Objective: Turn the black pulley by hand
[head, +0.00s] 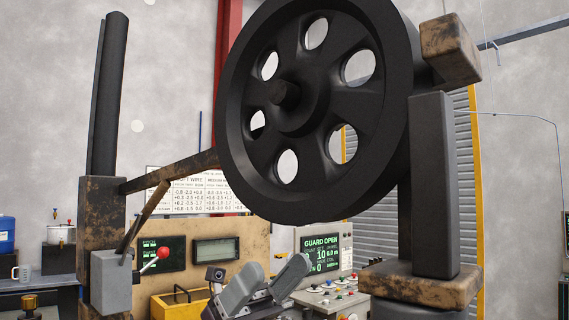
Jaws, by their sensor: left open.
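The black pulley (238,165) is a large wheel with several oval holes and a central hub. It fills the upper middle of the head view, and its top is cut off by the frame. My left gripper (275,269) is below the pulley at the bottom centre, with its two grey fingers apart and nothing between them. It looks apart from the rim. My right gripper does not show.
A dark post (432,190) on a rusty block stands right of the pulley. A rusty bar (165,172) runs from the left post to behind the pulley. A red-knobbed lever (162,253) sticks out lower left. A panel (322,243) reads GUARD OPEN.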

